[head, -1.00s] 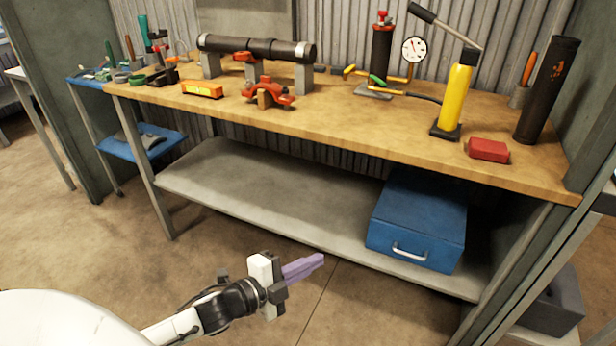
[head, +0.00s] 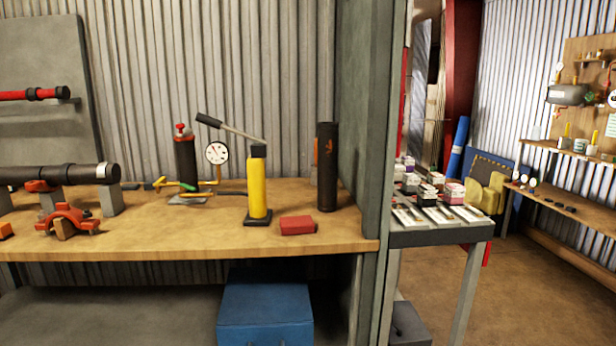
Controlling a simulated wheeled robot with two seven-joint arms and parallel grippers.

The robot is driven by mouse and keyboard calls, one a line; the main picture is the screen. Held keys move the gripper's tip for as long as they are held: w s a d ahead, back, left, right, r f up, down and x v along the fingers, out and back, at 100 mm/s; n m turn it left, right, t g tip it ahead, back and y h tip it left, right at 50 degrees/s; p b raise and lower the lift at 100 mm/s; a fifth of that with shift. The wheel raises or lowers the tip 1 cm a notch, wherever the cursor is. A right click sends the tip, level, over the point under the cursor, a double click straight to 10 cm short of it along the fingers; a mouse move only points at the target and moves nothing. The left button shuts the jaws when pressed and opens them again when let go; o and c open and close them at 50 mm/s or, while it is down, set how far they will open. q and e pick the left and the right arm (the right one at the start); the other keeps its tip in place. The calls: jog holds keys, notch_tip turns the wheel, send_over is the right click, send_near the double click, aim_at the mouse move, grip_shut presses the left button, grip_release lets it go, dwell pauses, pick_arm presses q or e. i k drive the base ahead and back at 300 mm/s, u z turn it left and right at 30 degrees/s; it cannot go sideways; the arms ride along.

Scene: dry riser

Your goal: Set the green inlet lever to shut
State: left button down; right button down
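A small green lever (head: 187,187) sits low on the pipework in front of the dark red-topped cylinder (head: 185,160), on the wooden workbench (head: 200,238). A yellow lever or pipe end (head: 160,183) lies just left of it. A round white gauge (head: 217,153) stands on the yellow pipe to the right. The lever is small here, and I cannot tell its exact setting. Neither of my grippers shows in the head view.
A red clamp (head: 67,217) is left. A grey post (head: 372,130) bounds the bench; open floor (head: 440,285) lies beyond.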

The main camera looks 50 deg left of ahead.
aim_at(183, 187)
jog(key=z, duration=1.2)
jog(key=k, duration=1.65)
jog(key=u, duration=1.8)
